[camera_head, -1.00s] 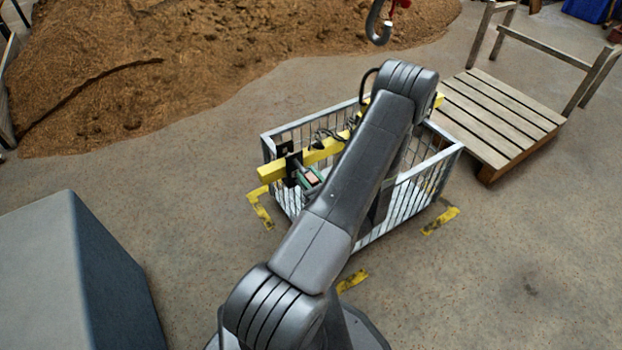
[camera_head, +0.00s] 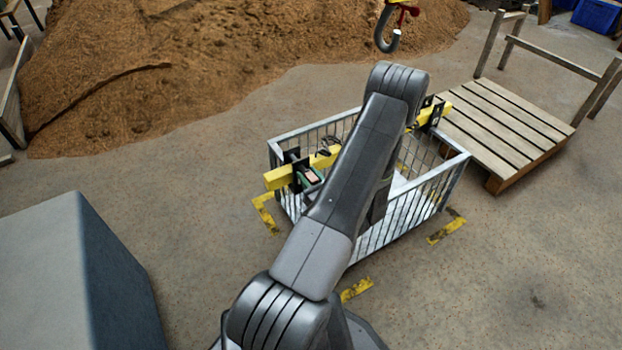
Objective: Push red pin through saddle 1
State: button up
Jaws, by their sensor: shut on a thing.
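A yellow beam (camera_head: 276,178) lies across the top of a grey wire cage (camera_head: 452,172). A black saddle bracket (camera_head: 295,170) sits on the beam near its left end, and another black bracket (camera_head: 432,111) sits near its right end. I cannot read which is saddle 1. My arm crosses in front of the beam's middle and bends down behind itself into the cage area. My gripper is hidden behind the arm. I cannot make out the red pin.
A grey hook with a red part (camera_head: 386,32) hangs at the top centre. A wooden slatted platform (camera_head: 502,125) stands right of the cage. A brown grain heap (camera_head: 210,70) fills the back left. A grey block (camera_head: 65,275) stands front left. The floor at right is clear.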

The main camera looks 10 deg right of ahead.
jog(key=shift+x, duration=0.8)
jog(key=shift+w+r, duration=0.1)
jog(key=shift+w, duration=0.15)
jog(key=shift+w+a+r, duration=0.1)
jog(key=shift+w+a, duration=0.05)
jog(key=shift+w, duration=0.25)
jog(key=o, duration=1.2)
jog(key=shift+s, duration=0.25)
jog(key=p+v, duration=0.1)
jog(key=v, duration=1.2)
jog(key=shift+s+p, duration=0.4)
jog(key=shift+a, duration=0.15)
